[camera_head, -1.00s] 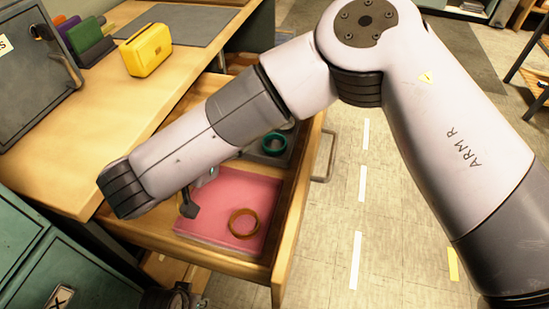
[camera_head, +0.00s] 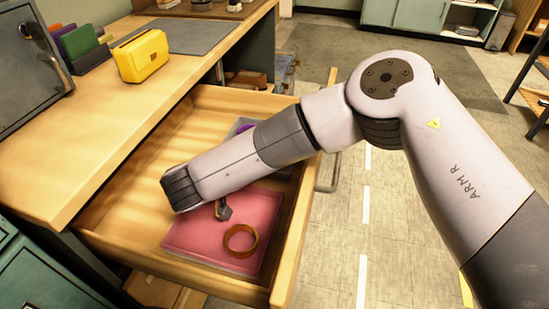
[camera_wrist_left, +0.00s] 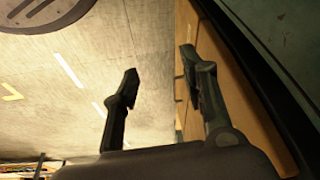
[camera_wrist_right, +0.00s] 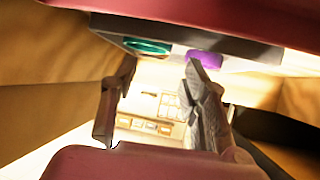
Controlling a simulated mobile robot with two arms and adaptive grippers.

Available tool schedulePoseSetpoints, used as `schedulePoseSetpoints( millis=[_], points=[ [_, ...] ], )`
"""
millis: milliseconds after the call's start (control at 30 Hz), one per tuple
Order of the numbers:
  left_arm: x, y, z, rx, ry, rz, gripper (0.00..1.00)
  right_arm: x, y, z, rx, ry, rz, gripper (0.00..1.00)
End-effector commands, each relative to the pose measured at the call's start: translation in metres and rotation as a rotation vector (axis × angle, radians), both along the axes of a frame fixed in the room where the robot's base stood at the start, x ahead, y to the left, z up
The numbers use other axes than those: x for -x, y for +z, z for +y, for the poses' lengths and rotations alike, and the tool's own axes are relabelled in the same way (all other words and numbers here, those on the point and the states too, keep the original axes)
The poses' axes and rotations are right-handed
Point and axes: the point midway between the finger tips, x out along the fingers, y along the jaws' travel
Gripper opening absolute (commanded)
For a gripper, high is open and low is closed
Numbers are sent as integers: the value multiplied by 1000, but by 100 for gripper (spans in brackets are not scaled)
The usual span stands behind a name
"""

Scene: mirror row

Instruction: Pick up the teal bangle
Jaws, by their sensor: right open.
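The teal bangle (camera_wrist_right: 147,46) shows in the right wrist view, in a grey tray (camera_wrist_right: 262,52) beside a purple bangle (camera_wrist_right: 205,62). In the head view my right arm hides the teal bangle, and only a bit of the purple bangle (camera_head: 244,128) shows. My right gripper (camera_wrist_right: 162,66) is open and empty, its fingers apart below the bangles in its wrist view. In the head view a small part of it (camera_head: 223,210) shows over the pink tray (camera_head: 190,236). My left gripper (camera_wrist_left: 160,62) is open and empty, seen only in its wrist view.
The bangles' trays are in an open wooden drawer (camera_head: 125,226). An amber bangle (camera_head: 241,241) lies in the pink tray, near my right gripper. A yellow box (camera_head: 141,56) and coloured upright folders (camera_head: 82,46) stand on the desk above.

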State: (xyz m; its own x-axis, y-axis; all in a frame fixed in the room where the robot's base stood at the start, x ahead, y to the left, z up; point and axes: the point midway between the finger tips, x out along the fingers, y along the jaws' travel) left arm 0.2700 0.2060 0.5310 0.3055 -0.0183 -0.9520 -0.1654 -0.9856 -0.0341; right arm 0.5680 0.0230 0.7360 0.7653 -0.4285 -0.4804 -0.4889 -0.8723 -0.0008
Motion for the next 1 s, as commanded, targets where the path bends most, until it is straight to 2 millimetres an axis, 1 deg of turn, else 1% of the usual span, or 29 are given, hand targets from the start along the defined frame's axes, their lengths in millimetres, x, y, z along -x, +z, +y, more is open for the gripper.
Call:
schedulePoseSetpoints(
  millis=[33,267,433,567,867,1000],
  points=[
    [0,-1,0,0,0,0,40,-4,-4,-3,0,-3,0,42],
    [0,-4,0,0,0,0,40,-17,-12,-9,0,-2,0,42],
    [0,-9,0,0,0,0,40,-38,-27,-16,0,-4,0,42],
    [-12,-7,-4,11,-5,-52,40,-49,-33,-23,2,-3,0,42],
    [-15,-6,-4,13,-5,-66,40,-51,-36,-25,2,-1,5,42],
    [-15,-6,-4,13,-5,-66,40,-51,-37,-25,2,-2,7,33]
  ],
)
